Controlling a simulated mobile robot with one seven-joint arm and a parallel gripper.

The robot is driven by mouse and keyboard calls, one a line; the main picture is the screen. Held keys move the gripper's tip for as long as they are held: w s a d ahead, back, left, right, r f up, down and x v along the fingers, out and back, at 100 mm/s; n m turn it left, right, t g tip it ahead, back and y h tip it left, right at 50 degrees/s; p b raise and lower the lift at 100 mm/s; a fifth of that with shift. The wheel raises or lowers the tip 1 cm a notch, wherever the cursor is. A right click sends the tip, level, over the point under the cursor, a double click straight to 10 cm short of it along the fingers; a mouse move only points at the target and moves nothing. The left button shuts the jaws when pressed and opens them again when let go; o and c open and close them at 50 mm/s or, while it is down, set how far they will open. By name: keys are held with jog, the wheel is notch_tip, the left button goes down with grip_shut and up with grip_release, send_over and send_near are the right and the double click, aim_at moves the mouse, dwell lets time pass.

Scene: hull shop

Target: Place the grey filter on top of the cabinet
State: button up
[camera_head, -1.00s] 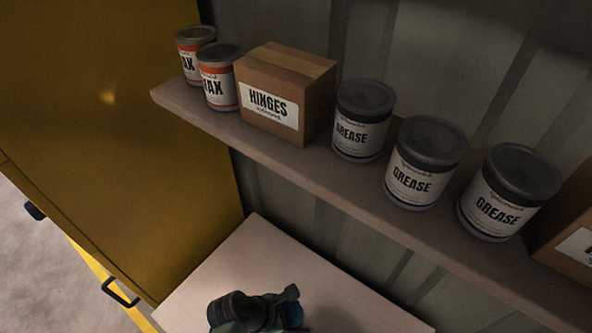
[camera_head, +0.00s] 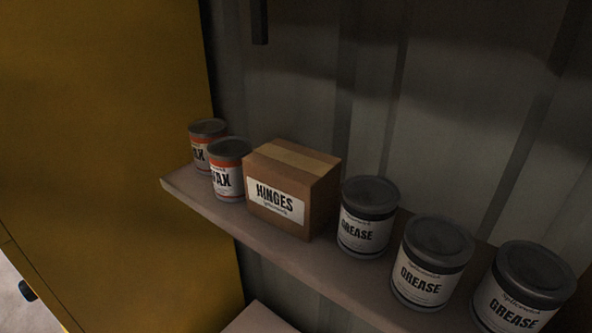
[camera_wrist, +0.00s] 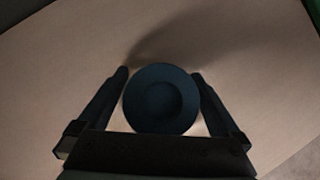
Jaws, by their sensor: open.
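A dark blue-grey round thing (camera_wrist: 162,100) with a dished top stands on a pale surface in the wrist view. I cannot tell for sure that it is the grey filter. My gripper (camera_wrist: 159,76) is open, with one finger on each side of this round thing; whether they touch it is unclear. The yellow cabinet (camera_head: 105,150) fills the left of the head view. Its top is out of view. My gripper does not show in the head view.
A shelf (camera_head: 290,262) on the ribbed wall holds two wax tins (camera_head: 229,170), a hinges box (camera_head: 292,190) and several grease tins (camera_head: 367,217). A corner of a pale table (camera_head: 258,320) shows below it. A small green edge (camera_wrist: 314,8) shows in the wrist view.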

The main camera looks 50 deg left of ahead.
jog(key=v, duration=1.2)
jog(key=shift+p, duration=0.4)
jog(key=shift+r, duration=0.1)
